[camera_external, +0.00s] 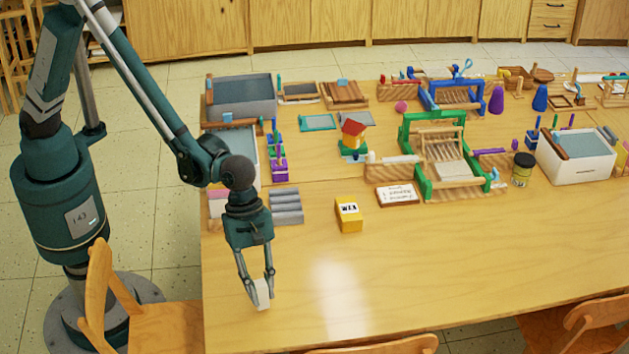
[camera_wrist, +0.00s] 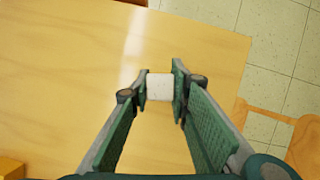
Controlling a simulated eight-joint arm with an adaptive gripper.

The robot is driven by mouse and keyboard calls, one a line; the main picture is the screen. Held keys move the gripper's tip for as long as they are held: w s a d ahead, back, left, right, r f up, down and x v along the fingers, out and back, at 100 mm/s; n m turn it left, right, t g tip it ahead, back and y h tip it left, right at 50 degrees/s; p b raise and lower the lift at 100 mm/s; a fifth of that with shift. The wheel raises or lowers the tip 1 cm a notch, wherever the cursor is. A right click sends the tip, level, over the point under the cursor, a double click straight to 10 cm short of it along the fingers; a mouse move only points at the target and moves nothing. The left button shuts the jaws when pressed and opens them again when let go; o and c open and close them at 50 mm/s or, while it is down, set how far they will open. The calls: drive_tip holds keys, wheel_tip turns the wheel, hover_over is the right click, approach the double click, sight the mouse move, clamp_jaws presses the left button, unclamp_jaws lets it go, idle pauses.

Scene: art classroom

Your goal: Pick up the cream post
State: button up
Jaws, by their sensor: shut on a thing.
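The cream post (camera_external: 262,294) is a small, pale, off-white piece at the near left part of the table. In the wrist view it shows as a whitish square face (camera_wrist: 160,87) between the fingertips. My gripper (camera_external: 258,288) is shut on it, with one finger on each side, and it also shows in the wrist view (camera_wrist: 160,90). The fingers hide parts of the post's sides. I cannot tell whether the post touches the table or is held just above it.
A yellow box (camera_external: 349,216) stands to the right of my gripper. A grey ridged block (camera_external: 286,207) and a green loom (camera_external: 437,165) lie farther back. Wooden chairs (camera_external: 150,318) stand at the table's edge. The table (camera_external: 420,270) is clear to the right of my gripper.

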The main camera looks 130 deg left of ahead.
wheel_tip(320, 180, up, 9)
drive_tip(key=shift+f+p, duration=0.15)
drive_tip(key=shift+p, duration=0.65)
